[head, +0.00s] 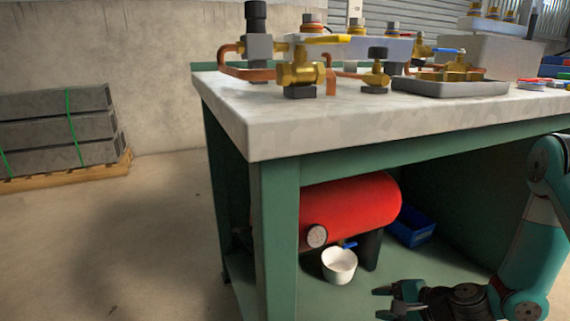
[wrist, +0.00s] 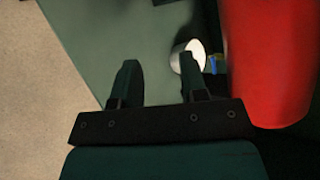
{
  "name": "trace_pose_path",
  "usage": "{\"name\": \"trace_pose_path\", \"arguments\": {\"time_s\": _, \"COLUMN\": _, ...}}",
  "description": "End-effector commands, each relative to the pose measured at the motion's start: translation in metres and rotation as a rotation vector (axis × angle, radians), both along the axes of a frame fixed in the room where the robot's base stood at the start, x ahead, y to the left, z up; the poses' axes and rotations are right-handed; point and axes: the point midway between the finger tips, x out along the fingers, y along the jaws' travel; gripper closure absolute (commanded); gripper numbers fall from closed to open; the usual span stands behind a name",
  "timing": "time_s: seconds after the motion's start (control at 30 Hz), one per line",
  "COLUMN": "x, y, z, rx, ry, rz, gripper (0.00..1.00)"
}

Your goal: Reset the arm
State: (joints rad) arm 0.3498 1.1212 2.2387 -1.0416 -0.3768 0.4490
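My gripper (head: 385,302) is low at the bottom right of the head view, in front of the bench's lower shelf. In the wrist view its two fingers (wrist: 158,85) are spread apart with nothing between them. A red tank (head: 350,207) lies on the lower shelf, with a round gauge (head: 317,236) and a blue-handled valve (head: 348,245) at its near end. A white cup (head: 339,265) stands below the valve. In the wrist view the cup (wrist: 186,57) is just beyond the right finger, and the tank (wrist: 265,65) is to the right.
The green bench (head: 278,240) has a leg and a pale worktop (head: 350,120) above the shelf. Brass valves (head: 302,72) and a grey tray (head: 452,88) stand on top. A blue bin (head: 412,229) is behind the tank. Strapped blocks (head: 60,130) lie on a pallet at left. The left floor is clear.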

Motion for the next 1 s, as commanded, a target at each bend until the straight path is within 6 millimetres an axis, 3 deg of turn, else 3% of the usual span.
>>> {"name": "trace_pose_path", "arguments": {"time_s": 0.27, "x": -0.019, "y": 0.048, "z": 0.100, "rx": -0.173, "ry": -0.156, "rz": 0.403, "gripper": 0.60}}
{"name": "trace_pose_path", "arguments": {"time_s": 0.43, "x": -0.063, "y": 0.080, "z": 0.176, "rx": -0.343, "ry": -0.276, "rz": 0.747, "gripper": 0.60}}
{"name": "trace_pose_path", "arguments": {"time_s": 0.6, "x": -0.120, "y": 0.093, "z": 0.239, "rx": -0.518, "ry": -0.377, "rz": 1.047, "gripper": 0.60}}
{"name": "trace_pose_path", "arguments": {"time_s": 0.8, "x": -0.177, "y": 0.089, "z": 0.285, "rx": -0.676, "ry": -0.453, "rz": 1.280, "gripper": 0.60}}
{"name": "trace_pose_path", "arguments": {"time_s": 1.0, "x": -0.219, "y": 0.078, "z": 0.313, "rx": -0.786, "ry": -0.500, "rz": 1.423, "gripper": 0.60}}
